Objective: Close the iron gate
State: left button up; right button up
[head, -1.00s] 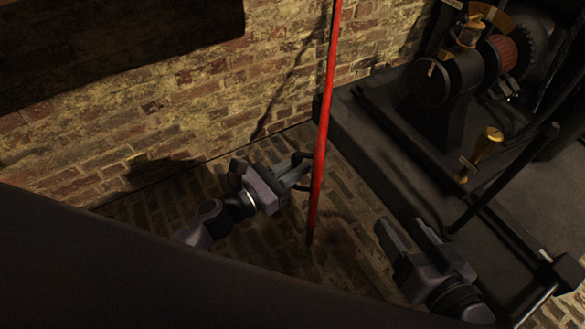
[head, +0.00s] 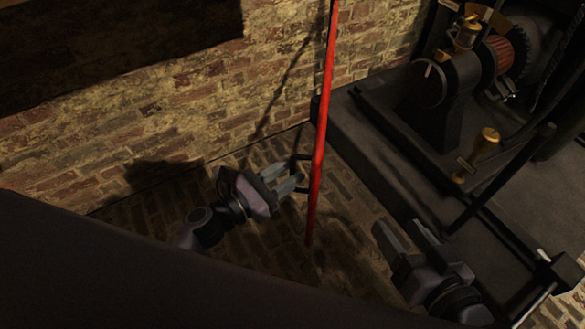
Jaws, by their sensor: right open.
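A thin red upright bar (head: 322,110) runs from the top of the head view down to the brick floor. It looks like the iron gate seen edge-on, but I cannot tell for sure. A dark handle (head: 302,157) sticks out from its left side, partly hidden. My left gripper (head: 288,177) is left of the bar, close to the handle. Its two fingers are apart with nothing visible between them; whether a finger touches the handle is unclear. My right gripper (head: 404,232) is open and empty, lower right of the bar.
A dark machine (head: 432,85) with brass parts stands on a black base (head: 375,150) at the right, its rails close to my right gripper. A brick wall (head: 200,100) runs behind.

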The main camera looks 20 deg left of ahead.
pick_arm(q)
jog(key=v, duration=0.4)
jog(key=shift+d, duration=0.1)
jog(key=shift+s+a, duration=0.4)
jog(key=shift+s, duration=0.15)
pick_arm(e)
jog(key=shift+w+a+f, duration=0.1)
jog(key=shift+a+f, duration=0.05)
